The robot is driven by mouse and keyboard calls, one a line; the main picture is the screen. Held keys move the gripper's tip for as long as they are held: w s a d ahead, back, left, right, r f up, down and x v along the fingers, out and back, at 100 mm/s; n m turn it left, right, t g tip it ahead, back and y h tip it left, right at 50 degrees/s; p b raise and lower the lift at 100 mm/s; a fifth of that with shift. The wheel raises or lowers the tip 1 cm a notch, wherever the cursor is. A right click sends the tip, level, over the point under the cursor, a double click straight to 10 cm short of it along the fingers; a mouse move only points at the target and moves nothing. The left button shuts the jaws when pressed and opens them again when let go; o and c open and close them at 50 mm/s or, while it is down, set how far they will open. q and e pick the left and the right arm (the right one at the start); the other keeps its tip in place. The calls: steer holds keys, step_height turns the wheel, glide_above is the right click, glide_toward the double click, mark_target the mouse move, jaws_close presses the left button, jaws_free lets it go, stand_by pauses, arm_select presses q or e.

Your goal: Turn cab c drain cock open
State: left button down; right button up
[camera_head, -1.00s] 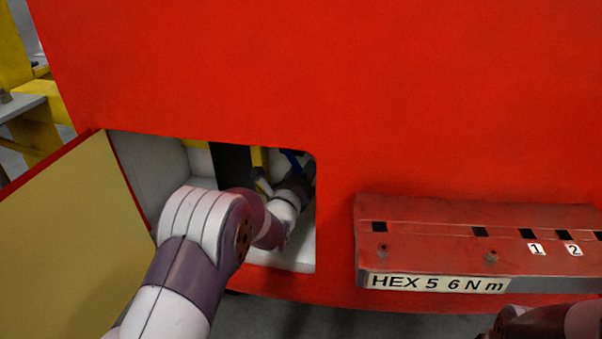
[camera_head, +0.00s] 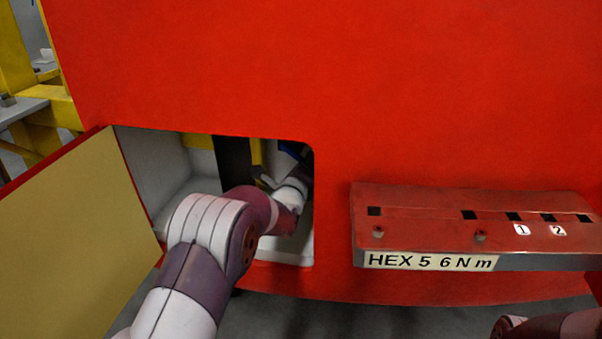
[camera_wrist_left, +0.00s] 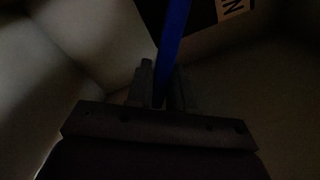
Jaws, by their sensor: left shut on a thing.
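My left arm reaches through the open hatch (camera_head: 187,160) in the red cab front, and its hand is inside the recess, mostly hidden in the head view. In the dark left wrist view, my left gripper (camera_wrist_left: 160,88) is shut on a blue handle (camera_wrist_left: 172,45), whose bar runs up and away from between the fingers. A bit of blue (camera_head: 289,150) shows at the top right of the hatch opening in the head view. The cock's body is hidden. My right gripper is out of view; only part of my right arm shows at the lower right.
The hatch door (camera_head: 75,235) stands open at the left. A red shelf (camera_head: 440,225) labelled "HEX 5 6 N m" juts out right of the hatch. Inside are a dark post (camera_head: 233,160) and yellow parts. A dark plate with a light label (camera_wrist_left: 235,8) shows in the wrist view.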

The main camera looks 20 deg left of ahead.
arm_select(q)
steer(key=r+n, duration=0.1)
steer(key=d+n, duration=0.1)
steer(key=n, duration=0.1)
steer(key=shift+r+n, duration=0.3)
steer(key=shift+r, duration=0.1)
steer(key=shift+r+n, duration=0.45)
steer(key=shift+n, duration=0.4)
steer(key=shift+r+n, duration=0.4)
steer(key=shift+n, duration=0.45)
steer(key=c, duration=1.1)
jaws_free()
steer(key=shift+r, duration=0.1)
